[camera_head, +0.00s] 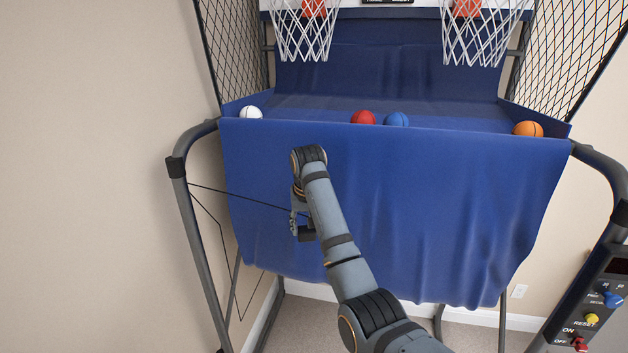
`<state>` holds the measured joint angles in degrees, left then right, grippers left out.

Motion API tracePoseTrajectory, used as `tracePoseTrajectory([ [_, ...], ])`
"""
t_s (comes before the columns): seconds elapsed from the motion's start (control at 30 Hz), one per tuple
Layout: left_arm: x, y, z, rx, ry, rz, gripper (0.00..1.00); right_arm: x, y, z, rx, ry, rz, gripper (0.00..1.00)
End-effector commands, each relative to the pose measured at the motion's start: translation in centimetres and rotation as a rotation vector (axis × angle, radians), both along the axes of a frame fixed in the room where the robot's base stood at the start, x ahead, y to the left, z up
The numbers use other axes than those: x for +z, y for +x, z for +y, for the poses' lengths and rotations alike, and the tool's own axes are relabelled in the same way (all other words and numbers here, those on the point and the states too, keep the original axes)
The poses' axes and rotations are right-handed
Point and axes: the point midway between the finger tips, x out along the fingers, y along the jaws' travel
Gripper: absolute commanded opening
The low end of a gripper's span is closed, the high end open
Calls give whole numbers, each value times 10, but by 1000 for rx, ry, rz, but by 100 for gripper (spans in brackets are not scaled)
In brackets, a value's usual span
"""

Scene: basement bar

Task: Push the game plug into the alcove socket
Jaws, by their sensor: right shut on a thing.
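My right gripper (300,226) reaches in from the bottom right and hangs in front of the blue cloth of the basketball game. It is shut on a small dark piece, seemingly the game plug (307,234), mostly hidden by the fingers. A thin black cord (240,198) runs from the game's left leg to the gripper. A white wall socket (519,291) shows low on the back wall at the right, apart from the gripper; whether it is the alcove socket I cannot tell. My left gripper is out of view.
The basketball game's blue cloth (440,210) fills the middle. Grey tube legs (196,255) stand at both sides. Balls, including a red one (363,118), lie along the top edge. A control panel (590,315) is at the lower right. Bare wall is at the left.

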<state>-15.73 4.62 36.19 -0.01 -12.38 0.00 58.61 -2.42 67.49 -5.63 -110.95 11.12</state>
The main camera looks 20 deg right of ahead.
Motion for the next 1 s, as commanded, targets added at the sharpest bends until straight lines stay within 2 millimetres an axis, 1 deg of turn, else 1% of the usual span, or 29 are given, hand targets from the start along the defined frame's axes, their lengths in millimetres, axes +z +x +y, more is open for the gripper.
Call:
tracePoseTrajectory([
  [0.03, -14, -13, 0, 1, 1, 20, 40, -38, -12, 6, 27, 3, 5, 19],
  [0.07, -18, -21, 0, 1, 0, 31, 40, -55, -19, 9, 42, 3, 6, 19],
  [0.1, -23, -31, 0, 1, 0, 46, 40, -76, -30, 12, 63, 4, 6, 19],
  [0.17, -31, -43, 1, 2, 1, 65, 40, -107, -48, 17, 93, 5, 5, 19],
  [0.2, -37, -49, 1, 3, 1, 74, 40, -126, -62, 20, 110, 6, 5, 19],
  [0.27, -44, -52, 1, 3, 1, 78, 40, -153, -83, 23, 135, 6, 5, 19],
  [0.3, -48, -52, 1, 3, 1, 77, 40, -169, -98, 26, 150, 8, 4, 19],
  [0.37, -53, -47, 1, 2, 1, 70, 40, -189, -119, 27, 169, 9, 3, 19],
  [0.4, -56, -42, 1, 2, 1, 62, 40, -200, -133, 28, 178, 8, 2, 19],
  [0.5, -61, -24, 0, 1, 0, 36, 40, -219, -160, 28, 196, 8, 2, 19],
  [0.57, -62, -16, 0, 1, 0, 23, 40, -225, -172, 28, 202, 7, 1, 19],
  [0.63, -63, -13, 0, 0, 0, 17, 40, -229, -181, 27, 207, 7, 0, 19],
  [0.73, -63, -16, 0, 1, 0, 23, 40, -230, -185, 27, 209, 6, -2, 19],
  [0.9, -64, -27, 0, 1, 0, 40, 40, -229, -185, 27, 210, 6, -1, 19],
  [1.0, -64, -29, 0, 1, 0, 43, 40, -229, -185, 27, 209, 6, -1, 19],
])
